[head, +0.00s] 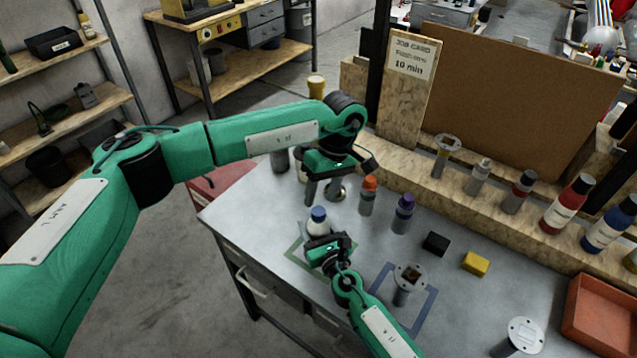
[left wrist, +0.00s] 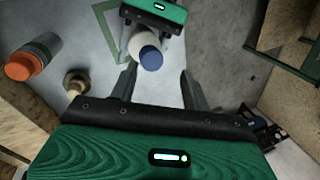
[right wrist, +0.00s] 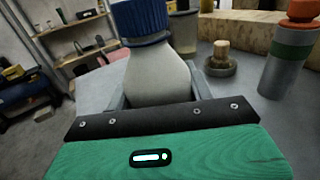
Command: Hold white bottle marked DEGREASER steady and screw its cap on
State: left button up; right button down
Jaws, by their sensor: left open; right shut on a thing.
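The white bottle (head: 317,228) stands at the left part of the grey bench, by a green square outline. A blue cap (head: 319,213) sits on its top; whether its thread is tight I cannot tell. My right gripper (head: 325,240) is shut on the bottle's body, and in the right wrist view the bottle (right wrist: 158,75) stands between its fingers below the cap (right wrist: 139,20). My left gripper (head: 323,192) is open and empty above the bottle, pointing down. In the left wrist view the cap (left wrist: 151,58) lies ahead between the fingers, apart from them. No DEGREASER lettering is visible.
Close to the left gripper are an orange-capped bottle (head: 368,194) and a purple-capped bottle (head: 403,213). A black block (head: 436,243), a yellow block (head: 476,263) and a grey flanged post (head: 408,285) stand right. Several bottles line the back ledge. A red bin (head: 600,315) is far right.

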pick_arm(q)
jog(key=n, duration=0.4)
jog(key=shift+r+n, duration=0.1)
jog(key=shift+n, duration=0.3)
jog(key=n, duration=0.4)
jog(key=shift+s+r+n+t+h, duration=0.1)
jog(key=shift+n+t+h, duration=0.2)
jog(key=n, duration=0.4)
jog(key=shift+a+r+n, duration=0.1)
jog(key=shift+r+n, duration=0.05)
jog(key=shift+n, duration=0.15)
jog(key=n, duration=0.4)
jog(key=shift+r+n+h, duration=0.2)
jog(key=shift+n+h, duration=0.1)
jog(key=n, duration=0.4)
jog(key=shift+a+r+n+t, duration=0.1)
jog(key=shift+r+n+t, duration=0.1)
jog(key=shift+n+t, duration=0.15)
jog(key=n, duration=0.4)
jog(key=shift+a+r+n+h, duration=0.1)
jog(key=shift+r+n+h, duration=0.1)
jog(key=shift+n+h, duration=0.1)
jog(key=n, duration=0.4)
jog(key=shift+r+t, duration=0.25)
jog(key=shift+t, duration=0.1)
jog(key=n, duration=0.3)
jog(key=shift+a+r+n+h, duration=0.15)
jog(key=shift+n+h, duration=0.15)
jog(key=shift+n, duration=0.05)
